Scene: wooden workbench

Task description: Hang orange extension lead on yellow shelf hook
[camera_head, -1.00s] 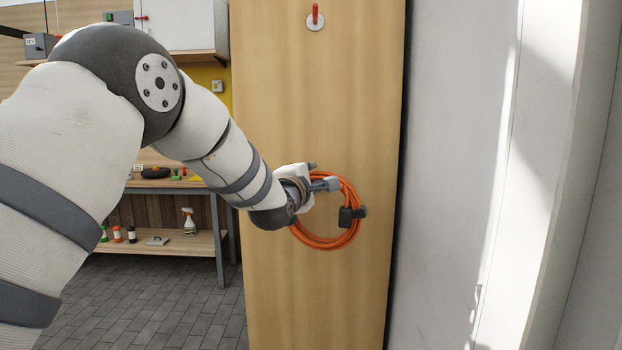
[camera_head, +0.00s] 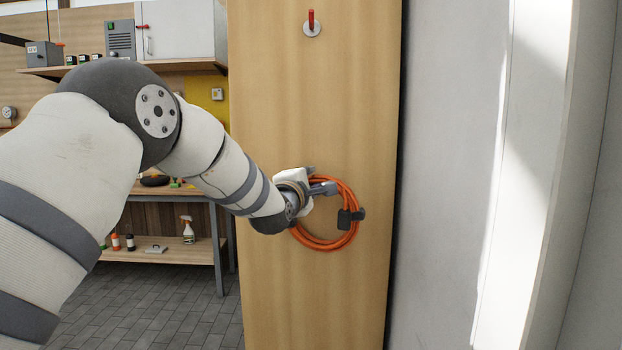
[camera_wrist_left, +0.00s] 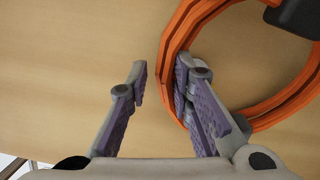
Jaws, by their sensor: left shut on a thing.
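The orange extension lead (camera_head: 349,194) is a round coil with a dark block (camera_head: 350,219) on its right side. It is in front of a tall wooden panel. My left gripper (camera_head: 325,186) is shut on the coil's upper left part. In the left wrist view, one finger is inside the loop and one outside, with the gripper (camera_wrist_left: 163,78) around the orange cable (camera_wrist_left: 178,48); a gap shows beside the outer finger. A red hook (camera_head: 311,20) on a round white plate is high on the panel. I cannot make out a yellow hook. My right gripper is out of view.
The wooden panel (camera_head: 310,110) stands next to a pale wall (camera_head: 445,150) on the right. At the left back are a workbench with a lower shelf (camera_head: 170,253), a spray bottle (camera_head: 188,230) and a white wall cabinet (camera_head: 180,30). Grey floor (camera_head: 150,310) is free below.

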